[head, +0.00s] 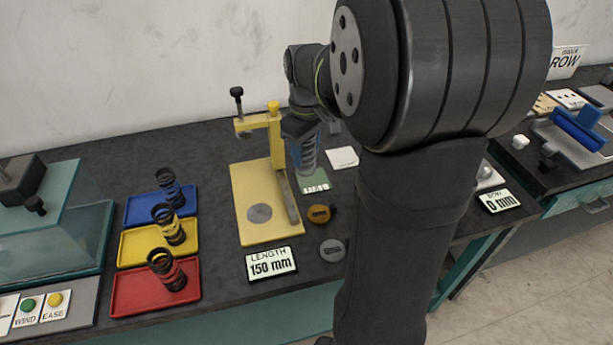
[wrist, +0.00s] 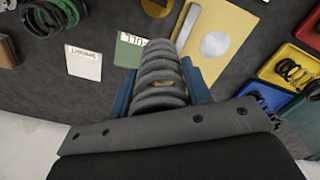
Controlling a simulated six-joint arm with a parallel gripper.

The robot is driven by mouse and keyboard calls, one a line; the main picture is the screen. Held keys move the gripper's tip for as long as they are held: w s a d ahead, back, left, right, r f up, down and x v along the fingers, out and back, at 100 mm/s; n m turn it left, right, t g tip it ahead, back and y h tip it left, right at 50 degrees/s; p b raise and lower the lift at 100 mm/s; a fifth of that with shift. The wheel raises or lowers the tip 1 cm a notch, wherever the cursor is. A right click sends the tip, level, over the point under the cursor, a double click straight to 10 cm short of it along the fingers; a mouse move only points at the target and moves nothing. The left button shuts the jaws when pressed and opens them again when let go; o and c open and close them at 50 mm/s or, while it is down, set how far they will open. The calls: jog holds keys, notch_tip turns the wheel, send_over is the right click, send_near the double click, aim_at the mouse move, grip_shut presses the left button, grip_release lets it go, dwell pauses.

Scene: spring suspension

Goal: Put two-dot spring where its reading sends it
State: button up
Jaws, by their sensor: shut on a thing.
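My gripper (head: 304,148) is shut on a grey coil spring (wrist: 160,70), with a blue finger on each side of it in the wrist view. A small yellowish mark shows on the coils, but I cannot count dots on it. In the head view the spring (head: 309,160) hangs upright just right of the yellow measuring stand (head: 246,185), near a green card (head: 315,182). I cannot tell whether its lower end touches anything. The blue tray (head: 134,211), yellow tray (head: 130,247) and red tray (head: 124,293) each hold a dark spring.
A display (head: 271,263) reads LENGTH 150 mm; another (head: 499,201) reads 0 mm. An orange disc (head: 319,214) and a grey disc (head: 332,250) lie by the stand. Several springs (wrist: 50,14) lie at the wrist view's upper left. A glass-sided box (head: 55,225) stands left.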

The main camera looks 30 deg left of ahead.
jog(key=w+a+f, duration=0.1)
jog(key=w+a, duration=0.2)
jog(key=w, duration=0.6)
jog(key=shift+f, duration=5.25)
jog(key=o, duration=1.1)
jog(key=shift+f, duration=0.15)
jog(key=shift+o, duration=0.2)
notch_tip(320, 180, up, 12)
jog(key=shift+r, duration=0.2)
